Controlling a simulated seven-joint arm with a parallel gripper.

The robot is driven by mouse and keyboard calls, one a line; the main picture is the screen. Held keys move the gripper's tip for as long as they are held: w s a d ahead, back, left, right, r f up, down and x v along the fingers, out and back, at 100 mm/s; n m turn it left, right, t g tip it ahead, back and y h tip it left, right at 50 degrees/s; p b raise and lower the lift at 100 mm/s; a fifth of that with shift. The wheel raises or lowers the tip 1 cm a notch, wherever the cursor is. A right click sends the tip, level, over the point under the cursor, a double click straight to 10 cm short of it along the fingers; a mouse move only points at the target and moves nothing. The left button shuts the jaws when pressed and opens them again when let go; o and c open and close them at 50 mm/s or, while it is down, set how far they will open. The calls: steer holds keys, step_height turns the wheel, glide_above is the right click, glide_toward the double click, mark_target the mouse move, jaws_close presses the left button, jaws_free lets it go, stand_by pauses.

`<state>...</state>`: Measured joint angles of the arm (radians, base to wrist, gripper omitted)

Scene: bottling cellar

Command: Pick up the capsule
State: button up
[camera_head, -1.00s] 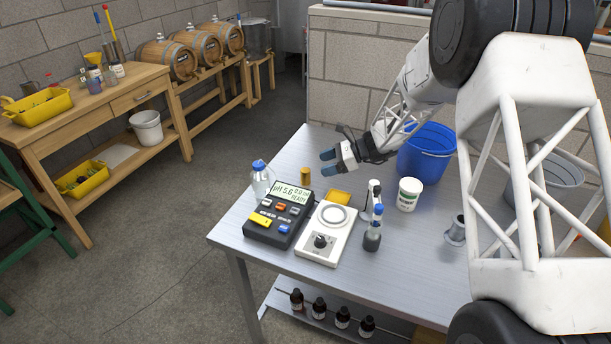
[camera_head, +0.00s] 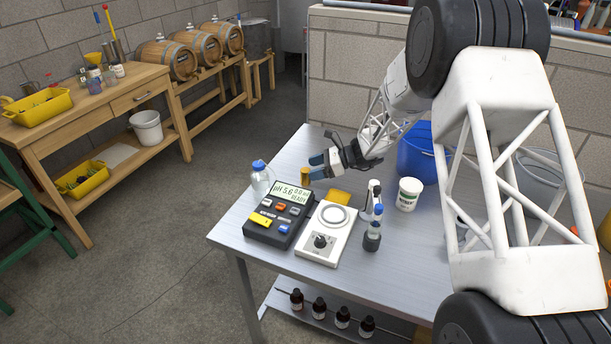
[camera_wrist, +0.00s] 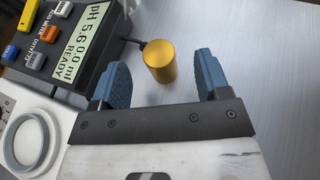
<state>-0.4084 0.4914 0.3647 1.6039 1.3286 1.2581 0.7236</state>
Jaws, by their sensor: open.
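The capsule is a small gold cylinder (camera_wrist: 160,61) standing upright on the metal table, just right of the pH meter. In the head view the capsule (camera_head: 303,175) is partly hidden by my gripper (camera_head: 317,167). In the wrist view my gripper (camera_wrist: 161,73) has its two blue fingers spread wide. The capsule appears in the gap between them, near and slightly beyond the fingertips, with clear space on both sides. No contact is visible.
The pH meter (camera_head: 280,213) and a white stirrer (camera_head: 325,232) stand close by. A clear bottle with a blue cap (camera_head: 260,180) is left of the capsule. A white tub (camera_head: 409,194) and a blue bucket (camera_head: 416,158) stand to the right.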

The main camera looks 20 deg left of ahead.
mark_target(301, 170)
steer(key=shift+s+a+f, duration=0.1)
steer(key=shift+a, duration=0.1)
steer(key=shift+x, duration=2.45)
steer(key=shift+f, duration=0.1)
steer(key=shift+c, duration=0.5)
steer(key=c, duration=0.6)
